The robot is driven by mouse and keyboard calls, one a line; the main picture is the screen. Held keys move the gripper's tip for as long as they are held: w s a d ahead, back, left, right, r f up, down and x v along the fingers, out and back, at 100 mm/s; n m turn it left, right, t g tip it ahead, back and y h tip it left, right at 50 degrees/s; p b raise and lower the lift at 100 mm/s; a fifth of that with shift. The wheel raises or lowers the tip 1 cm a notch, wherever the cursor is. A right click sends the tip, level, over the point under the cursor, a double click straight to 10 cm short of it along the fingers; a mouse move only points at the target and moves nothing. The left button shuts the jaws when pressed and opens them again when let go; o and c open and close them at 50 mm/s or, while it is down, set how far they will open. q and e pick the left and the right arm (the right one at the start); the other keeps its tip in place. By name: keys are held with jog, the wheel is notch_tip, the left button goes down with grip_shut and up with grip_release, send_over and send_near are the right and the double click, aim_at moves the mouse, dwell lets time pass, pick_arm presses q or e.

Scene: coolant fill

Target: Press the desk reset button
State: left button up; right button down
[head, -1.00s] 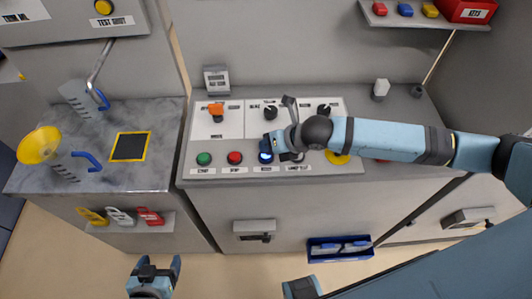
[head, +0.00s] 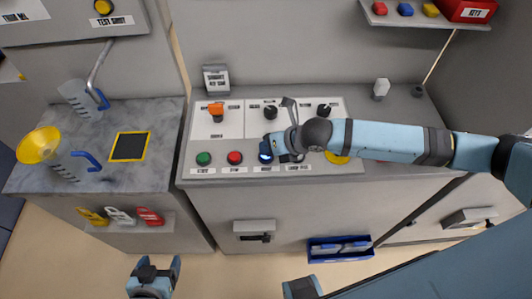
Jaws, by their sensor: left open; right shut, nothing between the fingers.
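The desk (head: 320,108) carries a row of buttons along its front. The blue reset button (head: 265,158) looks lit, and my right gripper (head: 270,146) is over it, partly covering it. The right gripper is shut with nothing between its fingers; whether its tips touch the button or sit just above it I cannot tell. A green button (head: 203,159) and a red button (head: 235,158) are to the left of it. My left gripper (head: 154,264) is open and empty, low in front of the cabinets.
An orange switch (head: 216,109) and black knobs (head: 324,111) stand behind the buttons. A yellow button (head: 338,158) is partly under my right arm. A blue bin (head: 340,249) is below the desk.

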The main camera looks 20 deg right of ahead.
jog(key=shift+f, duration=0.2)
jog(key=shift+r, duration=0.15)
jog(key=shift+r+p, duration=0.8)
jog(key=shift+p, duration=0.1)
notch_tip(320, 180, up, 5)
jog(key=p, duration=0.5)
jog(key=shift+r, duration=0.1)
dwell(0.4)
